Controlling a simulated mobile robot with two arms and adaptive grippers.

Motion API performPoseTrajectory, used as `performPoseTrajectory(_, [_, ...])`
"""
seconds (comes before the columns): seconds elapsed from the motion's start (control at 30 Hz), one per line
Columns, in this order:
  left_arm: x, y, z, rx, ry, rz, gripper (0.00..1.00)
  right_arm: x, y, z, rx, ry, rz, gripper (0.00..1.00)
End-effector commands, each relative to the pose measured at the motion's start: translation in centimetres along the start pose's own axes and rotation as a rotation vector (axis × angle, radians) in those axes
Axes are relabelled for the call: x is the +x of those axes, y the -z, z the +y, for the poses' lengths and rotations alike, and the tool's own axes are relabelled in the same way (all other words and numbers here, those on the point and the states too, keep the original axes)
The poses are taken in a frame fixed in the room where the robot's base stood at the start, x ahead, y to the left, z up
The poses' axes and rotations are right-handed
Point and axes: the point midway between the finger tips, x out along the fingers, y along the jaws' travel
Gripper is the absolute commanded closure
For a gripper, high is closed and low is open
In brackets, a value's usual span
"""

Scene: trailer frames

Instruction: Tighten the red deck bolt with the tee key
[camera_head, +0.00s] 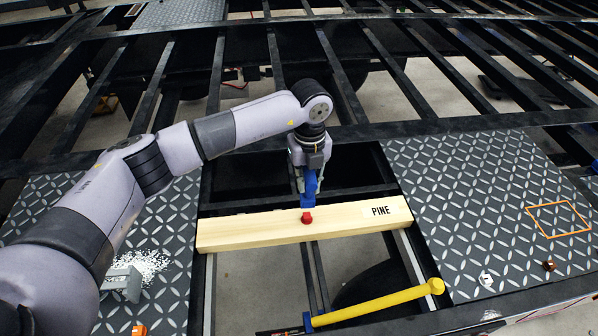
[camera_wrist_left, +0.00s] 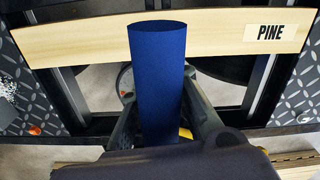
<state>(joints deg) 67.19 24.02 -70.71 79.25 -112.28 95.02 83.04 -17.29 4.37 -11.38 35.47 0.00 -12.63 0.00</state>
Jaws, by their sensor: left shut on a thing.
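The red bolt (camera_head: 306,217) sits on the pale plank marked PINE (camera_head: 250,233), near the middle of its length. My left gripper (camera_head: 308,178) is above the plank, shut on a blue tool (camera_head: 308,197), which I take to be the tee key. The tool's lower end is at the red bolt in the head view; I cannot tell whether it is seated on it. In the left wrist view the blue shaft (camera_wrist_left: 157,80) stands between the fingers of my left gripper (camera_wrist_left: 160,125) and the bolt is hidden. My right gripper is not in view.
A yellow tool (camera_head: 375,303) lies across the opening in front of the plank. Patterned deck plates flank it; the right plate (camera_head: 470,200) bears an orange outline (camera_head: 558,218) and small fasteners (camera_head: 548,265). White granules (camera_head: 148,264) and a grey metal piece (camera_head: 122,283) lie at left.

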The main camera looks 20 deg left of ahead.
Motion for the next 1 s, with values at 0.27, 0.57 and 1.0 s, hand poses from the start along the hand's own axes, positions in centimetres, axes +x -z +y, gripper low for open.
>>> performPoseTrajectory(0.27, [0.0, -0.1, 0.0, -0.002, 0.001, -0.001, 1.00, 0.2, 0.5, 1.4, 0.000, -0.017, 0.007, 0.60])
performPoseTrajectory(0.57, [1.6, 0.0, 0.0, -0.008, 0.000, -0.001, 1.00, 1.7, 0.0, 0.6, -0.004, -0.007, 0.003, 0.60])
performPoseTrajectory(1.0, [4.7, 0.0, 0.0, -0.007, 0.000, 0.000, 1.00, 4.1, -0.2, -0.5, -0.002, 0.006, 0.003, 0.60])
